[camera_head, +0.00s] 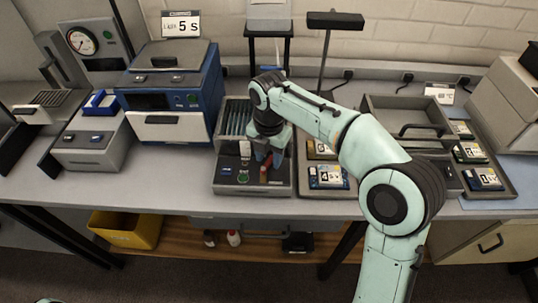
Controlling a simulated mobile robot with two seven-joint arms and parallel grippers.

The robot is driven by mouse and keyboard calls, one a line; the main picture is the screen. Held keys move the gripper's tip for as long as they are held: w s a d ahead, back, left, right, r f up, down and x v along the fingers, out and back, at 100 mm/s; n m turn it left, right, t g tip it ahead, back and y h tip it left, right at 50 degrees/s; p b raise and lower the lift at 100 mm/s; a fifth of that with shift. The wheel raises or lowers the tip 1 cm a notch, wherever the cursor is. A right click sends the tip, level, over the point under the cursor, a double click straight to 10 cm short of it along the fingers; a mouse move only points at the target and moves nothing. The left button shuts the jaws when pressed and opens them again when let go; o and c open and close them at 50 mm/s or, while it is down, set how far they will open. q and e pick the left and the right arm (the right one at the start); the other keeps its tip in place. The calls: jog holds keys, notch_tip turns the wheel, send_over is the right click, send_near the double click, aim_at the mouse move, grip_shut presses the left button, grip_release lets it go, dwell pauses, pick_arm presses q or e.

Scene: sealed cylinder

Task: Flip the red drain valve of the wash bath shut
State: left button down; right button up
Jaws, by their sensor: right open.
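The wash bath (228,186) is a grey box on the bench, with a dark front panel and a rack of clear plates at its back. The small red drain valve (264,173) stands on its panel, partly hidden by my right gripper. My right gripper (266,160) points down over the panel, open, its fingers close around or beside the valve. I cannot tell whether they touch it. A green button and a white-topped switch (245,149) are left of the valve.
A blue machine (170,105) stands left of the bath, with a "5 s" sign (181,24) behind it. Numbered cards (328,177) lie to the right, under my right arm. A tray with a black handle (421,130) is farther right. A yellow bin (127,232) sits below.

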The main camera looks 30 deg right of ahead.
grip_shut()
pick_arm(q)
jog(key=shift+r, duration=0.2)
pick_arm(e)
jog(key=shift+s+m, duration=0.1)
jog(key=shift+m, duration=0.2)
jog(key=shift+s+d+r+m+p, duration=0.1)
jog(key=shift+s+d+m+p, duration=0.1)
jog(key=shift+m+p, duration=0.55)
jog(key=m, duration=0.2)
jog(key=s+m+p, duration=0.1)
jog(key=m, duration=0.4)
jog(key=shift+s, duration=0.4)
pick_arm(q)
jog(key=shift+w+r+p, duration=0.25)
jog(key=shift+w+r, duration=0.15)
jog(key=shift+r, duration=0.45)
jog(key=shift+w+r+p, duration=0.2)
jog(key=shift+w+r, duration=0.15)
jog(key=shift+r, duration=0.5)
pick_arm(e)
jog(key=shift+s+a+m, duration=0.1)
jog(key=shift+s+m, duration=0.1)
jog(key=shift+m, duration=0.7)
jog(key=shift+s+a+m, duration=0.1)
jog(key=shift+s+m, duration=0.1)
jog(key=shift+m, duration=0.65)
